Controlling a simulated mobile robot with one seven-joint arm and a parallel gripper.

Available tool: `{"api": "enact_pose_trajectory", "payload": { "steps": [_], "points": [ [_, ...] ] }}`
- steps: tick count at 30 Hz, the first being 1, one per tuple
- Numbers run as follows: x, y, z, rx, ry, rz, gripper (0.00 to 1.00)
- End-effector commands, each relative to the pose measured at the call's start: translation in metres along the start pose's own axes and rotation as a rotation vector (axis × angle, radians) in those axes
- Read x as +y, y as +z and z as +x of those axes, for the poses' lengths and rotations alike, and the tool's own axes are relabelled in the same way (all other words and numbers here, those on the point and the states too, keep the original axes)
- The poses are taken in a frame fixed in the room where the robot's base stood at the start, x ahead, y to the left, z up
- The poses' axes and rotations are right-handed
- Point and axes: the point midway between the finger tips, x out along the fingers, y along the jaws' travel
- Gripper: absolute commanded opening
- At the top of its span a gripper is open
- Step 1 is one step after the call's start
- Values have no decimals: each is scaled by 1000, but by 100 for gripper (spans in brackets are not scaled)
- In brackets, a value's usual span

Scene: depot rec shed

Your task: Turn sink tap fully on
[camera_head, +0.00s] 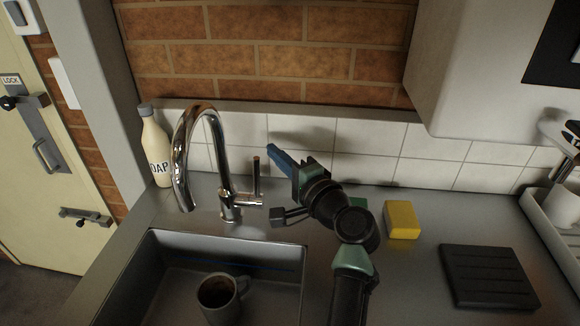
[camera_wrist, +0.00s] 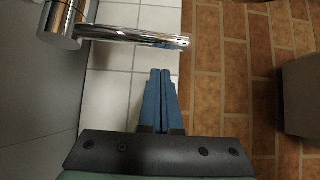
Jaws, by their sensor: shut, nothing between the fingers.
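The chrome sink tap (camera_head: 222,165) stands behind the sink, its curved spout over the basin. Its side lever (camera_head: 257,178) points upright on the right of the tap body. In the wrist view the lever (camera_wrist: 135,35) runs across the top left from the round tap body (camera_wrist: 62,22). My gripper (camera_head: 271,149) has blue fingers, shut and empty, just right of the lever's top end. In the wrist view my fingertips (camera_wrist: 160,74) are close to the lever's free end; I cannot tell whether they touch. No water shows at the spout.
A mug (camera_head: 217,297) stands in the sink (camera_head: 190,240). A soap bottle (camera_head: 155,150) stands left of the tap. A yellow sponge (camera_head: 401,220) and a black ribbed block (camera_head: 488,277) lie on the right counter. The tiled wall (camera_head: 375,140) is close behind my gripper.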

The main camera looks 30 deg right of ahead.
Motion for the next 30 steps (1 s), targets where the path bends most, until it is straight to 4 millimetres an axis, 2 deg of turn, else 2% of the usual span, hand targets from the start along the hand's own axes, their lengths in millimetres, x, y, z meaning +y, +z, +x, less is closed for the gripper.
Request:
{"api": "enact_pose_trajectory", "payload": {
  "steps": [1, 6, 12, 30],
  "points": [
    [-1, 1, 8, -2, -1, 1, 0],
    [-1, 18, -10, -1, 1, -2, 0],
    [-1, 29, -19, 0, 0, -1, 0],
    [0, 32, -22, 0, 0, -1, 0]
  ]
}}
